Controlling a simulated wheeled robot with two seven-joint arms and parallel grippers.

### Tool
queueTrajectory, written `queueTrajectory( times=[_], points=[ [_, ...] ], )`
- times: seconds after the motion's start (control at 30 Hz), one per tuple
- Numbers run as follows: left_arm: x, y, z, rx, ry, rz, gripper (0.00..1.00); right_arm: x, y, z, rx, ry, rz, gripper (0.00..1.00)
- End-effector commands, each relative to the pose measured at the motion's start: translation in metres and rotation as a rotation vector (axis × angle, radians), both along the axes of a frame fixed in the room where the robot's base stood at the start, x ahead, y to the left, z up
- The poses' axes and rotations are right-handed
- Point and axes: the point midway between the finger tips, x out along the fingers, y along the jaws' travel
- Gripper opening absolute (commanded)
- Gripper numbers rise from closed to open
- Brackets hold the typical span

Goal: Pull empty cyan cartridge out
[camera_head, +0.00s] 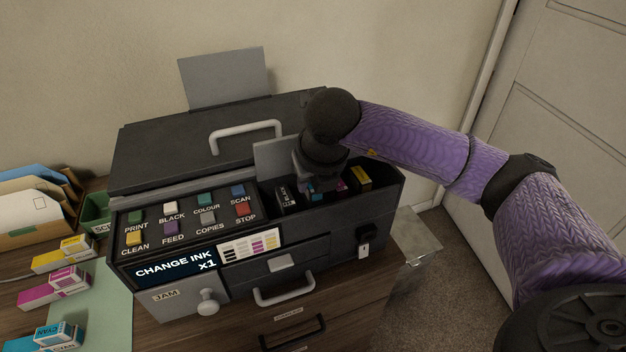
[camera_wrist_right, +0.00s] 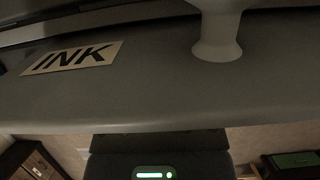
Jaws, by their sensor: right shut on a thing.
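The printer (camera_head: 150,160) has its ink bay open at the right. In the head view my right gripper (camera_head: 318,184) points down into the bay from above and is shut. Between its fingers is a small piece of the cyan cartridge (camera_head: 316,196), mostly hidden by the gripper. A black cartridge (camera_head: 286,198) sits to its left. To its right are a magenta cartridge (camera_head: 341,186) and a yellow cartridge (camera_head: 359,178). The raised grey ink cover (camera_head: 273,160) stands behind the bay. The right wrist view faces a grey panel (camera_wrist_right: 150,95) labelled INK; no fingertips show there. My left gripper is not seen.
The screen (camera_head: 174,266) reads "CHANGE INK x1". Boxed cyan (camera_head: 58,334), magenta (camera_head: 68,282) and yellow (camera_head: 76,246) cartridges lie on the left of the desk. A clear bag-like thing (camera_head: 416,233) is right of the printer. The grey cover stands close beside my gripper.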

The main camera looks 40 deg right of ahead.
Motion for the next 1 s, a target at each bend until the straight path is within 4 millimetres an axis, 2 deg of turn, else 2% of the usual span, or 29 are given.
queueTrajectory(
  times=[0.63,1.0],
  points=[
    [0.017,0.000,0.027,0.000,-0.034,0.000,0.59,0.000,0.000,0.039,0.000,-0.001,-0.001,0.00],
    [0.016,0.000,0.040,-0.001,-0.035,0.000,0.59,0.000,0.000,0.055,0.000,-0.001,0.000,0.00]
  ],
)
